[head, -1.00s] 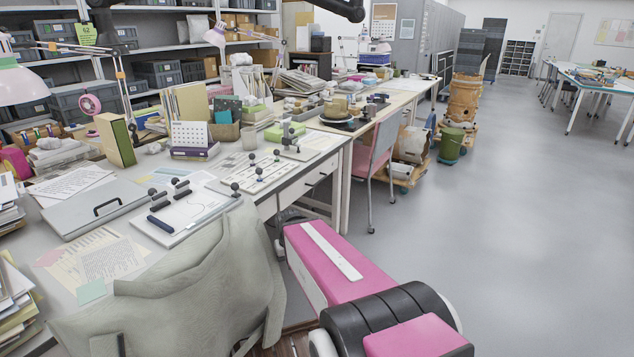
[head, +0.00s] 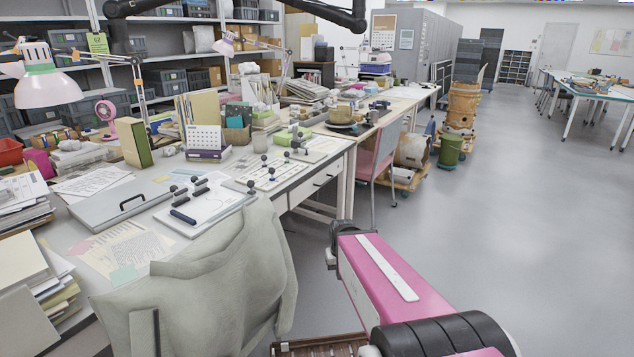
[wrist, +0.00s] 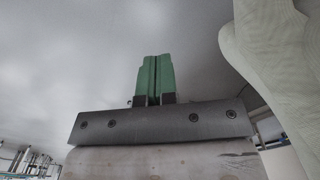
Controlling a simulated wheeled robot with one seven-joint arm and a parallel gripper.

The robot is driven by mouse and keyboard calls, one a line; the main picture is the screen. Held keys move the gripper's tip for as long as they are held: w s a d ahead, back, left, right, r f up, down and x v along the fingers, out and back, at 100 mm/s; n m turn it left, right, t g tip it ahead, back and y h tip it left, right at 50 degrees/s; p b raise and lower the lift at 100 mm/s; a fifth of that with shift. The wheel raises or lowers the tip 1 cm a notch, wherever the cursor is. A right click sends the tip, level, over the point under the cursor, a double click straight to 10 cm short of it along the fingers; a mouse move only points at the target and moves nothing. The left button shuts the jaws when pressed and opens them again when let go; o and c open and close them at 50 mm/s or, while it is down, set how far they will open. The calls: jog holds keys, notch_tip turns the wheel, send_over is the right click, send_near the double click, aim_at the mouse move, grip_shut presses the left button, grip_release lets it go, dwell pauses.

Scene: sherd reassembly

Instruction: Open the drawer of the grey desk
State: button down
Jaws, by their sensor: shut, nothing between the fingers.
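The grey desk (head: 158,204) runs along the left of the head view, its top crowded. A pale drawer front (head: 313,188) with a small dark handle shows under its far right end; it looks closed. A chair with a grey-green garment (head: 215,275) over it stands against the desk's near edge and hides the front below. My gripper (wrist: 155,60) has green fingers, side by side and touching, with nothing between them. In the wrist view it is over plain grey floor, with no drawer or handle in sight. The head view does not clearly show the fingers.
The garment also fills the wrist view's right side (wrist: 275,45), close to my gripper. A pink chair (head: 375,160) stands beyond the drawer. A green bin (head: 450,150) stands farther back. The grey floor (head: 520,240) on the right is open.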

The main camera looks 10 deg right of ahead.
jog(key=c, duration=1.4)
grip_release()
jog(key=shift+d, duration=0.1)
jog(key=shift+o, duration=1)
jog(key=w+a+f+m+y, duration=0.1)
jog(key=w+y, duration=0.2)
jog(key=w, duration=0.5)
jog(key=w+a+f+t+y, duration=0.1)
jog(key=w+y, duration=0.2)
jog(key=w, duration=0.5)
jog(key=shift+a+f+m, duration=0.35)
jog(key=shift+a+m, duration=0.05)
jog(key=m+t+y, duration=0.6)
jog(key=t+y, duration=0.3)
jog(key=t, duration=0.3)
send_near(328, 181)
jog(key=x, duration=1)
jog(key=shift+w+f, duration=0.2)
jog(key=shift+w, duration=0.2)
jog(key=shift+c, duration=0.4)
grip_shut()
